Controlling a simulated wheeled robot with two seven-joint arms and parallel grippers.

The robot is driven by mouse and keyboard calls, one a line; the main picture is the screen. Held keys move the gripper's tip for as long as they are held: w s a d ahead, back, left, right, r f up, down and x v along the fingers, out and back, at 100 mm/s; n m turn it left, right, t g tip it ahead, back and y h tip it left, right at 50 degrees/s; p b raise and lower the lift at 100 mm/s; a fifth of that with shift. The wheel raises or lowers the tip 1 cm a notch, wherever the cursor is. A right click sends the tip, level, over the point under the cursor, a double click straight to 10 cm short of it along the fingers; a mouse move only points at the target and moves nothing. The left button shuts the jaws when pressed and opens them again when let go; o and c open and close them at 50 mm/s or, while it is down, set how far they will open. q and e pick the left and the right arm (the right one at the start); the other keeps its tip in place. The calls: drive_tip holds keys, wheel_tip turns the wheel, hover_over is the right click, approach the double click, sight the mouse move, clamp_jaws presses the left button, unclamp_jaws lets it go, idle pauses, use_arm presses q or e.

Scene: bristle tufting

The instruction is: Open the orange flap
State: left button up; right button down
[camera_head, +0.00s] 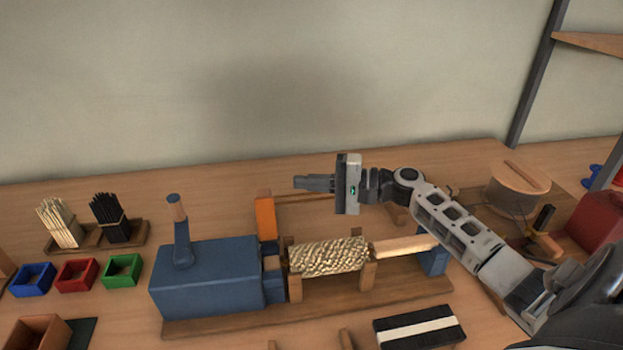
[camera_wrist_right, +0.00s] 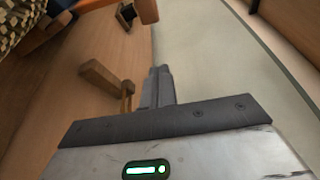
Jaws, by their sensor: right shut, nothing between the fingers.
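My right gripper (camera_head: 302,183) is shut and empty. Its fingers point left, above and to the right of the flap in the head view, with a visible gap between them. In the right wrist view the closed fingers (camera_wrist_right: 159,84) show with nothing between them, and an orange piece (camera_wrist_right: 147,10) shows at the top edge; I cannot tell if it is the flap. My left gripper is not in view.
Red (camera_head: 77,274), green (camera_head: 122,270) and blue (camera_head: 32,279) bins and a rack (camera_head: 137,234) of bristle bundles stand at left. A round wooden-lidded container (camera_head: 516,190) stands at right. A black-and-white block (camera_head: 419,327) lies in front. The table behind the flap is clear.

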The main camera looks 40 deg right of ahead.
sight(266, 214)
use_arm(q)
drive_tip(key=p, duration=0.1)
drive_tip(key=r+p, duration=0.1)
drive_tip(key=p, duration=0.1)
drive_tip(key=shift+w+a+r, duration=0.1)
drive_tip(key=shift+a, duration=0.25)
use_arm(e)
drive_tip(key=w+a, duration=0.1)
drive_tip(key=a, duration=0.5)
drive_tip(key=shift+r, duration=0.15)
use_arm(q)
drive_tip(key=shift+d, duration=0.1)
drive_tip(key=b, duration=0.2)
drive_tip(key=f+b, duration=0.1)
drive_tip(key=b, duration=0.1)
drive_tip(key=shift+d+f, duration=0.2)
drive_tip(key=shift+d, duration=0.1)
use_arm(e)
drive_tip(key=shift+s+a+r+n, duration=0.2)
drive_tip(key=shift+s+r+n, duration=0.15)
drive_tip(key=shift+n, duration=0.25)
drive_tip(key=shift+s+a+r+n, duration=0.25)
drive_tip(key=shift+s+n, duration=0.2)
drive_tip(key=shift+n, duration=0.15)
